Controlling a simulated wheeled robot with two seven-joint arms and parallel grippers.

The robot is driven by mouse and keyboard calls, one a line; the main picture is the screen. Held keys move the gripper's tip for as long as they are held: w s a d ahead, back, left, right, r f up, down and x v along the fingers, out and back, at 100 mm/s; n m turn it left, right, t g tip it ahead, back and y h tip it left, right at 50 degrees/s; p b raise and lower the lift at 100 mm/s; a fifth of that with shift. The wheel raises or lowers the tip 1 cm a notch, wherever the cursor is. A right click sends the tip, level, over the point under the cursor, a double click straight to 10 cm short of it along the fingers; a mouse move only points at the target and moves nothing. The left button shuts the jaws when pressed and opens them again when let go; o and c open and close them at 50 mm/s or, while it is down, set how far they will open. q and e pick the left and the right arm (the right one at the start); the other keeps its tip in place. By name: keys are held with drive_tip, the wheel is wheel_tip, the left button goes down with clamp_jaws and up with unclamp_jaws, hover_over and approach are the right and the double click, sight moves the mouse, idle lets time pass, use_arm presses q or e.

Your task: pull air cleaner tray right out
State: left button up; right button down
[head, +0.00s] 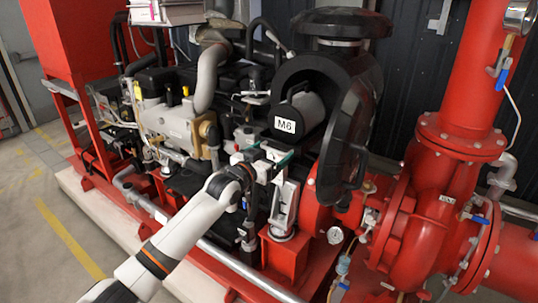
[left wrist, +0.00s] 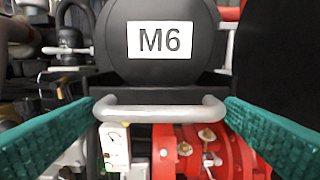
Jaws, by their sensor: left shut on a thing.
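The air cleaner tray (head: 300,107) is a dark round-fronted part with a white M6 label, inside the black air cleaner housing (head: 330,60). In the left wrist view the M6 front (left wrist: 160,72) fills the upper middle. A grey bar handle (left wrist: 160,112) runs across below it. My left gripper (head: 268,154) is just below and in front of the M6 label. Its two green fingers, one at each end of the handle, are shut on it. In the head view the gripper mostly hides the handle. My right gripper is not in view.
A large black round cover (head: 347,135) stands open just right of the tray. Red pump piping (head: 440,190) fills the right side. The engine (head: 185,125) is at left behind my arm, and a grey rail (head: 235,265) runs below it. Open floor lies at lower left.

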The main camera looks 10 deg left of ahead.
use_arm(q)
drive_tip(key=shift+d+f, duration=0.15)
drive_tip(key=shift+f, duration=0.05)
drive_tip(key=o, duration=1.1)
drive_tip(key=shift+s+r, duration=0.15)
drive_tip(key=shift+s, duration=0.05)
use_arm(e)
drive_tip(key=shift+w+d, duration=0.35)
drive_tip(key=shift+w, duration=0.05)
use_arm(q)
drive_tip(key=shift+s, duration=0.1)
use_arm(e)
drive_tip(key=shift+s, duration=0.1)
use_arm(q)
drive_tip(key=b+v, duration=0.3)
drive_tip(key=v, duration=0.9)
drive_tip(key=shift+b, duration=0.35)
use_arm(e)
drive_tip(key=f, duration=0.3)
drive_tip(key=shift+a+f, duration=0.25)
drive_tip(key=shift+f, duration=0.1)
